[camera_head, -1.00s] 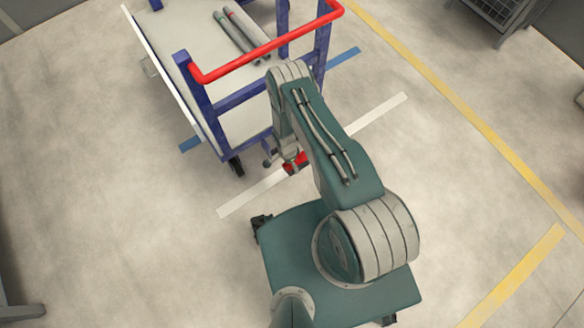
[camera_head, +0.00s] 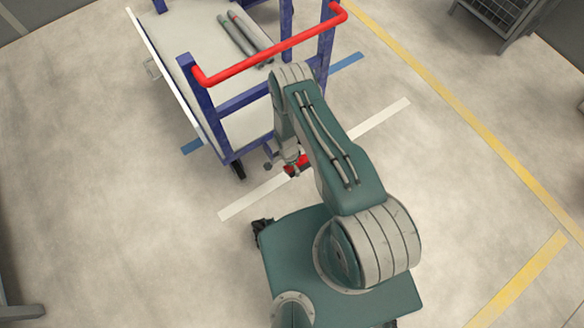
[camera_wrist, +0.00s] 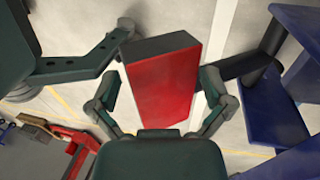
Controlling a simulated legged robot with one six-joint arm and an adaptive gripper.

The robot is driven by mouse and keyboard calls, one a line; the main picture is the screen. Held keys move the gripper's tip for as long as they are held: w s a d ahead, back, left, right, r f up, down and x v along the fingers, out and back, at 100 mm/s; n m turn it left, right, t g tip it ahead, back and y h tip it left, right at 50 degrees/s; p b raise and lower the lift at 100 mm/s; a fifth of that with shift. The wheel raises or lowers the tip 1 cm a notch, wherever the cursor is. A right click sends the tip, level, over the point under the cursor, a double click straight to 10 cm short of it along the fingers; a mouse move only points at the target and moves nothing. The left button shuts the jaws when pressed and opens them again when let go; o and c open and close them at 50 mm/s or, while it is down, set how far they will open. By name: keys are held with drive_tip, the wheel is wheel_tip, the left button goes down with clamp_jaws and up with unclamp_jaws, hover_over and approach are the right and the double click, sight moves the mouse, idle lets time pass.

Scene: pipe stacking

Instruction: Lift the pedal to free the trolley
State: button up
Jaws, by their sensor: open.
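The trolley (camera_head: 236,112) has a pale deck, a blue frame and a red handle bar, and stands at the upper left of the head view. The red pedal (camera_head: 296,165) shows low at its near end, partly hidden by my arm. In the wrist view the pedal (camera_wrist: 163,85) is a red block with a dark end face, on a dark bar running right to the blue frame. My gripper (camera_wrist: 160,105) is open, with one finger on each side of the pedal. I cannot tell whether the fingers touch it. In the head view the gripper is mostly hidden by my arm.
Several grey pipes (camera_head: 240,38) lie on the trolley deck. White (camera_head: 250,197), blue (camera_head: 346,63) and yellow (camera_head: 440,100) tape lines mark the floor. A dark wire rack (camera_head: 500,15) stands at the upper right. The floor on both sides is clear.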

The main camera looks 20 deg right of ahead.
drive_tip(key=v, duration=1.1)
drive_tip(key=shift+w, duration=0.2)
drive_tip(key=shift+s+r, duration=0.1)
drive_tip(key=shift+s, duration=0.05)
